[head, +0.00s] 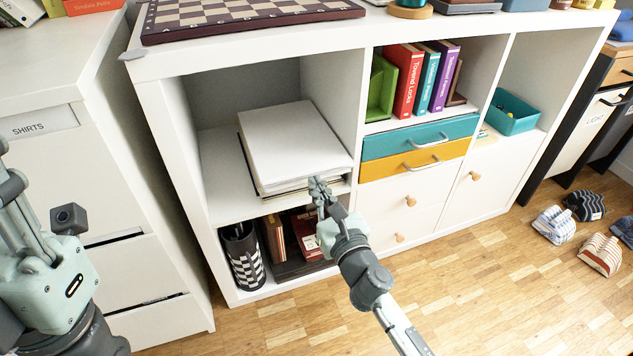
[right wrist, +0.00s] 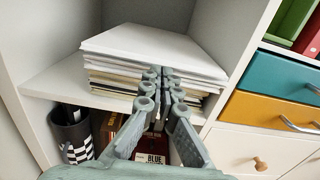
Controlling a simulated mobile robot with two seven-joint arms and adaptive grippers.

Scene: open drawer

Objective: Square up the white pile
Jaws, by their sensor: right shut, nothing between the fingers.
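The white pile (head: 290,146) lies on the middle shelf of the left column in the white shelf unit. In the right wrist view the pile (right wrist: 155,48) shows white sheets on top and cream and dark layers below, with uneven edges. My right gripper (head: 318,184) is shut and empty at the pile's front edge, towards its right corner. In the right wrist view its fingertips (right wrist: 161,75) overlap the front edge; I cannot tell whether they touch it. My left arm shows at the left of the head view, but its fingers are out of view.
The shelf board (head: 218,185) is bare left of the pile. Below stand a checkered bin (head: 243,262) and books (head: 306,232). Teal (head: 400,143) and yellow (head: 400,166) drawers are to the right. A chessboard (head: 240,15) lies on top.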

